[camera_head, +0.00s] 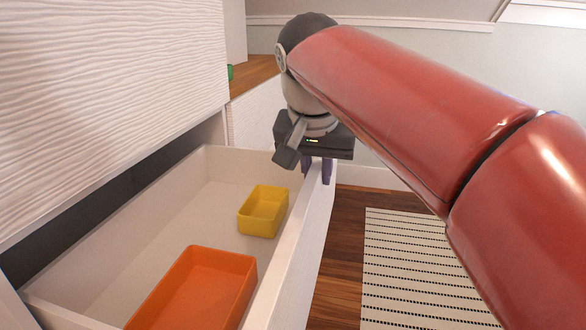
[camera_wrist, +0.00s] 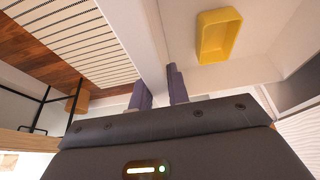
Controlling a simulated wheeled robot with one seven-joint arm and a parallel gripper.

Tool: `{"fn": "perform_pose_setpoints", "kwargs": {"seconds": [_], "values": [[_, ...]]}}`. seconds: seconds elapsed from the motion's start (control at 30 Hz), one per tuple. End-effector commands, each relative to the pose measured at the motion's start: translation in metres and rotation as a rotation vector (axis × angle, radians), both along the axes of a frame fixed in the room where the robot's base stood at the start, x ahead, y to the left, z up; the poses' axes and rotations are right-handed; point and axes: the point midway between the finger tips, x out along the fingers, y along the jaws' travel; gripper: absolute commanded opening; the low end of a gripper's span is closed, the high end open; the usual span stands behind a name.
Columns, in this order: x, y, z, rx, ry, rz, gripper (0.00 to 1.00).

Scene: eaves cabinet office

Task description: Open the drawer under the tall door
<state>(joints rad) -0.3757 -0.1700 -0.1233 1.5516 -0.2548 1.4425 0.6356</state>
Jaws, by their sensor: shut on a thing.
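The white drawer (camera_head: 185,215) stands pulled well out of the cabinet, below the white wavy-textured tall door (camera_head: 110,90). My gripper (camera_head: 319,170) is at the top edge of the drawer front (camera_head: 300,245), near its far end, with its purple fingers pointing down. In the wrist view my gripper (camera_wrist: 160,85) has one finger on each side of the drawer's front panel (camera_wrist: 146,40), shut on it. Any handle on the outer face is not visible.
Inside the drawer are a yellow bin (camera_head: 263,211) and a larger orange bin (camera_head: 198,290). A striped rug (camera_head: 420,270) lies on the wooden floor (camera_head: 338,270) to the right of the drawer. A wooden top (camera_head: 253,74) with a small green object (camera_head: 230,72) is behind.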

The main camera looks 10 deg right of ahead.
Motion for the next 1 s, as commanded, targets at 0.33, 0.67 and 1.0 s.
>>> {"fn": "perform_pose_setpoints", "kwargs": {"seconds": [0.33,0.67,1.0], "values": [[-0.0030,-0.0074,0.0009,0.000,-0.001,0.001,0.00],[-0.0028,-0.0073,0.0009,0.000,-0.001,0.000,0.37],[-0.0037,-0.0067,0.0039,0.000,-0.001,0.000,0.39]]}}
